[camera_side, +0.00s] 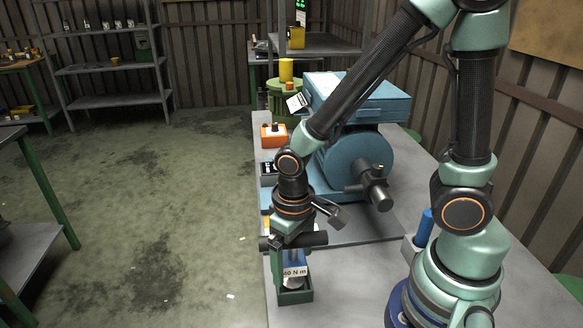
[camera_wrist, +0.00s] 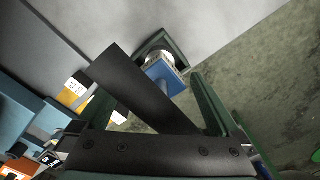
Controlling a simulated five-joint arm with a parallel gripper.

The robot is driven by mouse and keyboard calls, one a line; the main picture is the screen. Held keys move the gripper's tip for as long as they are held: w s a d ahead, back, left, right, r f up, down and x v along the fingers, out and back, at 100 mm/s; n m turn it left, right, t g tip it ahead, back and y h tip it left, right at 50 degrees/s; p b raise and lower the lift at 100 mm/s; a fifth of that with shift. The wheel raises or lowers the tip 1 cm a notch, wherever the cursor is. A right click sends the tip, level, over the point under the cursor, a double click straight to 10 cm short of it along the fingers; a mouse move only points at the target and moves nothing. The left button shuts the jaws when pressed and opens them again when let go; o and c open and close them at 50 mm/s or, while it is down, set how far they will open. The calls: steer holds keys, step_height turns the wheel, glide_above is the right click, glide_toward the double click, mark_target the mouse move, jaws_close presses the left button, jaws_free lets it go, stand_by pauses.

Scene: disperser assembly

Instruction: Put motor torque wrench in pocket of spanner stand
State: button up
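The motor torque wrench (camera_side: 297,262) has a blue body and a white label reading "60 N m". It stands about upright, low at the front of the bench, within the green spanner stand (camera_side: 295,298). In the wrist view the blue wrench end (camera_wrist: 165,75) shows against the stand's dark green rim (camera_wrist: 153,44). I cannot tell how deep it sits. My gripper (camera_side: 292,262) points down around the wrench. In the wrist view its green fingers (camera_wrist: 160,92) are spread, with a small gap between the right finger and the wrench.
A blue machine (camera_side: 350,150) with a dark shaft stands behind on the bench. An orange box (camera_side: 273,135), a green drum (camera_side: 285,100) and a blue cylinder (camera_side: 424,228) are also on the bench. The bench edge lies close left of the stand.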

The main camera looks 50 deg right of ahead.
step_height(320, 180, up, 12)
steer(key=shift+r, duration=0.15)
steer(key=w+d+r+t, duration=0.2)
steer(key=d+r+t, duration=0.3)
steer(key=d, duration=0.3)
steer(key=shift+w+d+r+t, duration=0.2)
steer(key=shift+w+r+t, duration=0.1)
steer(key=shift+r, duration=0.2)
